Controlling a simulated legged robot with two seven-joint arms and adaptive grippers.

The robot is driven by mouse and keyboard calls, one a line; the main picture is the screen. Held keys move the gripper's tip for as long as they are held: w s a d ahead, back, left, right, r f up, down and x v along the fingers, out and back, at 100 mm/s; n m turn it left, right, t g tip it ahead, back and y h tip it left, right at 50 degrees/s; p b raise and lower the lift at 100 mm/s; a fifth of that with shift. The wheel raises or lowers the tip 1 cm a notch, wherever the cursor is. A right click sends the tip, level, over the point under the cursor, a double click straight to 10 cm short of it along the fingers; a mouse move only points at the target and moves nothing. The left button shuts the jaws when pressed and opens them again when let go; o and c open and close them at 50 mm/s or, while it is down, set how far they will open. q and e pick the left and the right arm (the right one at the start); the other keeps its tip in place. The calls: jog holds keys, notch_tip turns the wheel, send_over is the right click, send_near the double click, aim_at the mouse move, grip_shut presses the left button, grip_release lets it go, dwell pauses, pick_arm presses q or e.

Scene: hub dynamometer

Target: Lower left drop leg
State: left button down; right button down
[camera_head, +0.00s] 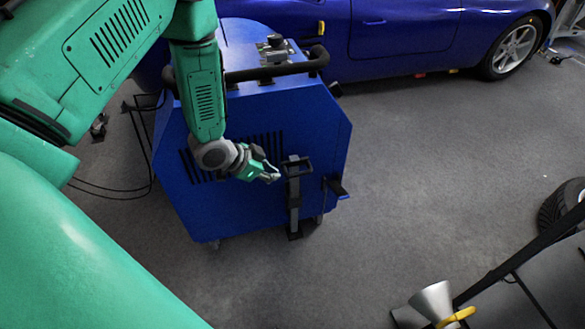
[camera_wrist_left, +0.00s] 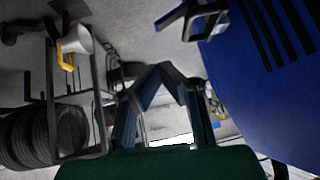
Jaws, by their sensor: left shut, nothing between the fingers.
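The blue hub dynamometer (camera_head: 325,130) stands on the floor in the head view. A dark drop leg (camera_head: 293,210) with a looped handle at its top is upright against its face, its foot near the floor. My left gripper (camera_head: 277,176) is just left of the drop leg's handle, seemingly apart from it. The gripper is shut and empty. In the left wrist view its fingertips (camera_wrist_left: 163,68) meet, and a dark looped handle (camera_wrist_left: 203,10) shows at the top, clear of them. My right gripper is in neither view.
A blue car (camera_head: 405,35) stands behind the dynamometer. A dark lever (camera_head: 336,187) sticks out at its right side. Cables (camera_head: 110,190) lie on the floor to the left. A dark cart with a white cone (camera_head: 434,300) is at lower right. Floor (camera_head: 420,180) between is clear.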

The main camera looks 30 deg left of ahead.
pick_arm(q)
jog(key=w+a+r+m, duration=0.2)
jog(key=w+a+r, duration=0.1)
jog(key=b, duration=0.3)
send_over(293, 175)
jog(key=s, duration=0.1)
notch_tip(293, 175, down, 7)
jog(key=f, duration=0.3)
jog(key=shift+w+f+t+h+b, duration=0.3)
jog(key=shift+w+t+b, duration=0.05)
jog(key=shift+w+t, duration=0.05)
jog(key=shift+a+f, duration=0.15)
jog(key=shift+f, duration=0.25)
notch_tip(293, 175, down, 9)
jog(key=b, duration=0.6)
jog(key=shift+s, duration=0.1)
